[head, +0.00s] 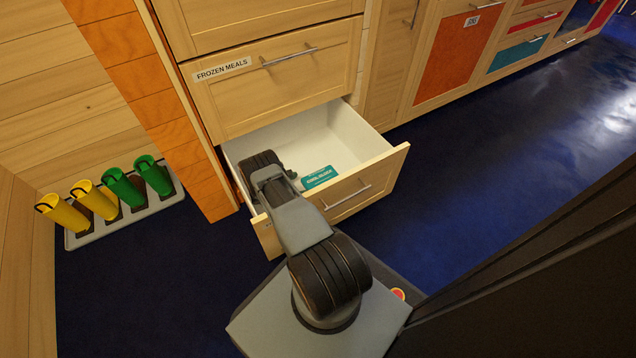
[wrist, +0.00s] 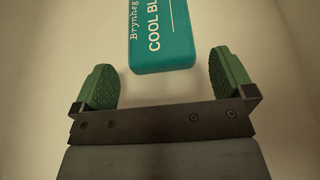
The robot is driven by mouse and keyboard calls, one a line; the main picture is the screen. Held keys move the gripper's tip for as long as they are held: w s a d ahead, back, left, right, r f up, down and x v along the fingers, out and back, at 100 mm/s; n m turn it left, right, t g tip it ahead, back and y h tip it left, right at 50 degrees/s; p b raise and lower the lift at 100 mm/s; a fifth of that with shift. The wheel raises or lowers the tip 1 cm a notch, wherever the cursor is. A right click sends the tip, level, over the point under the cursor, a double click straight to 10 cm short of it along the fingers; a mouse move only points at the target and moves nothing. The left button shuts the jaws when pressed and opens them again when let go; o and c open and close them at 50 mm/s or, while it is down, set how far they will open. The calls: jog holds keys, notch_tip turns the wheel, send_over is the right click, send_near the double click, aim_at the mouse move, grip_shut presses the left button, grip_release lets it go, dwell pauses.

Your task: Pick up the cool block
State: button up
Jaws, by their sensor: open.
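The cool block (head: 319,177) is a teal slab with white lettering, lying inside the open white drawer (head: 345,137) near its front wall. In the wrist view the cool block (wrist: 162,38) shows its near end just ahead of the fingertips, roughly midway between them, with its far part out of frame. My gripper (wrist: 165,80) is open, with a green pad on each finger and nothing between them. In the head view my gripper (head: 294,180) reaches down into the drawer to the left of the block, partly hidden by my arm.
A shut drawer labelled "FROZEN MEALS" (head: 275,78) sits directly above the open one. The open drawer's wooden front (head: 347,196) stands between my base and the block. Yellow and green boots (head: 105,195) stand on a tray at left. Blue floor at right is clear.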

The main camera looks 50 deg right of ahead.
aim_at(312, 181)
jog(key=b+x, duration=0.2)
jog(key=x, duration=0.5)
jog(key=shift+d+b, duration=0.25)
jog(key=shift+b, duration=0.15)
jog(key=shift+w, duration=0.1)
jog(key=c, duration=0.9)
